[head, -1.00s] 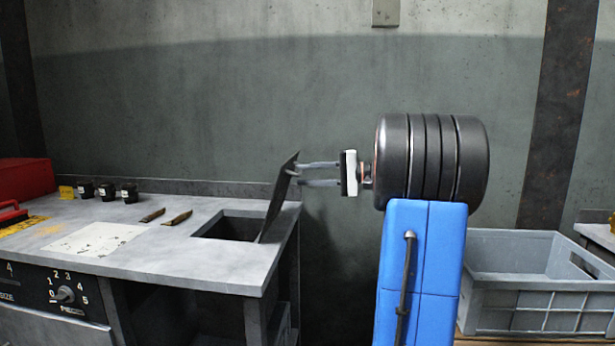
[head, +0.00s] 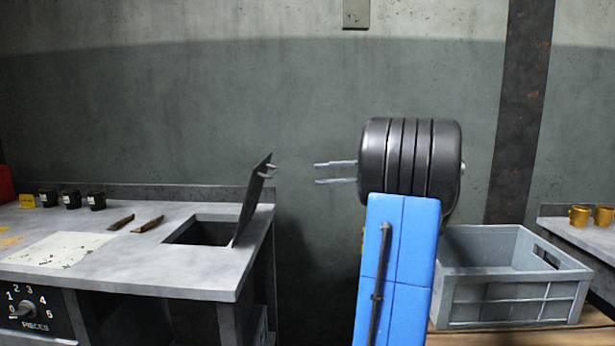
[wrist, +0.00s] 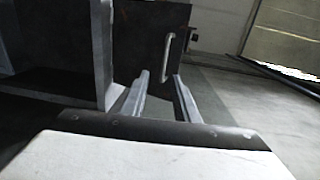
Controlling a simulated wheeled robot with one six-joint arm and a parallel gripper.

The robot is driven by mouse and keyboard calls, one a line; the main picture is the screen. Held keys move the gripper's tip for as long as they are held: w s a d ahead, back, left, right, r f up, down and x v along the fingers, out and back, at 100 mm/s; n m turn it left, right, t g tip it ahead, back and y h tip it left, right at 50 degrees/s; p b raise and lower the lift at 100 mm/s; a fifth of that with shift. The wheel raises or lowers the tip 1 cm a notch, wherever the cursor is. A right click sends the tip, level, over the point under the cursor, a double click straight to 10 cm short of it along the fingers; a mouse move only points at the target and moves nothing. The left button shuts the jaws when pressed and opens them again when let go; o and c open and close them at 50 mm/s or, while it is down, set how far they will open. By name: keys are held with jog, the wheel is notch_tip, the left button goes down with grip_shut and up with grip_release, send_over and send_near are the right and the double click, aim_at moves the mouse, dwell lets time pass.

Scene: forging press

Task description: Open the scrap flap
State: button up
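The scrap flap (head: 251,204) is a dark plate standing raised and steeply tilted at the right edge of a square opening (head: 199,233) in the bench top. A small pale handle (head: 268,170) is on its right face. The flap (wrist: 143,32) and its bar handle (wrist: 166,55) also show in the wrist view. My gripper (head: 317,173) is to the right of the flap, apart from it, with a clear gap. Its two fingers (wrist: 160,75) are parted with nothing between them. The gripper's body is hidden behind my arm in the head view.
The grey bench (head: 130,270) holds a white sheet (head: 60,250), two dark-brown pieces (head: 147,224) and small black cups (head: 96,200). A grey crate (head: 515,300) stands to the right. Two brass-coloured cups (head: 579,215) sit on a far-right surface. The floor beside the bench looks open.

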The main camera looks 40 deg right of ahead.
jog(key=shift+v, duration=2)
